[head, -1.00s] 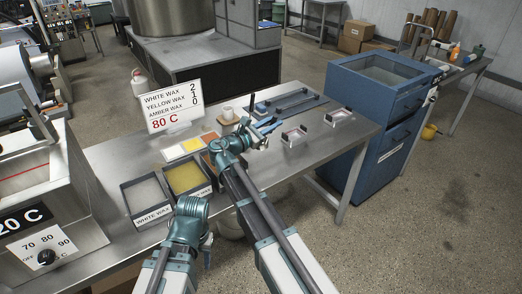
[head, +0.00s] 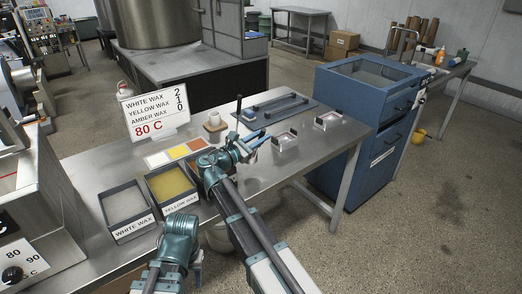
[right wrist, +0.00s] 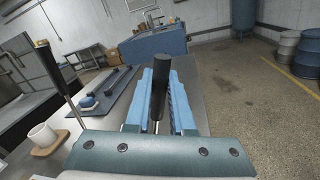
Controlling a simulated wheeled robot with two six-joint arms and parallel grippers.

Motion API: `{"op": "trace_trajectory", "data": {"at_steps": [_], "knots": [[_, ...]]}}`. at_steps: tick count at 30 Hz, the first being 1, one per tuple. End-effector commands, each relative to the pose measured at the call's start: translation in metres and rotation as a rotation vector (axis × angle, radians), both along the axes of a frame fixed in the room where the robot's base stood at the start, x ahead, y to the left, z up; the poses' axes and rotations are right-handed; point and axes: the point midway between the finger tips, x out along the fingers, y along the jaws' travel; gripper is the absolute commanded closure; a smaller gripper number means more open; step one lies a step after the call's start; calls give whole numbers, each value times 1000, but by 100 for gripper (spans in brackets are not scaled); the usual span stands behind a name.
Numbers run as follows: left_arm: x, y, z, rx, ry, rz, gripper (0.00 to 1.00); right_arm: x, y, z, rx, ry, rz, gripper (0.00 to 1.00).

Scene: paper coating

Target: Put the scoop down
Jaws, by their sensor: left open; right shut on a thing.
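My right gripper (head: 255,140) is shut on the scoop's black handle (right wrist: 161,85), which stands roughly upright between the blue fingers in the right wrist view. The gripper is over the steel table (head: 250,181), right of the wax trays. A second black-handled rod (right wrist: 50,70) with a thin metal shaft leans left of the fingers in the right wrist view. My left gripper (head: 198,262) is low in front of the table, open and empty; its fingers are hardly visible.
White wax (head: 125,205) and yellow wax (head: 170,183) trays stand at left. A sign (head: 157,113), colour cards (head: 178,152) and a white cup (head: 214,120) stand behind. A blue cabinet (head: 365,130) stands beyond.

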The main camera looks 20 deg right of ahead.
Motion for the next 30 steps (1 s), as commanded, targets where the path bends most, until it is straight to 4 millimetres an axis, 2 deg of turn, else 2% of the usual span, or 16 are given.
{"op": "trace_trajectory", "data": {"at_steps": [10,23,24,28,30], "knots": [[0,0,-37,0,0,0,53,0,0,-37,-1,0,0,100],[0,0,-40,0,0,-1,53,0,0,-40,-1,0,0,100],[0,0,-40,0,0,-1,53,0,0,-40,0,0,0,75],[0,0,-39,0,0,0,53,0,0,-39,0,0,0,52],[0,0,-39,0,0,0,53,0,0,-39,0,0,0,49]]}}
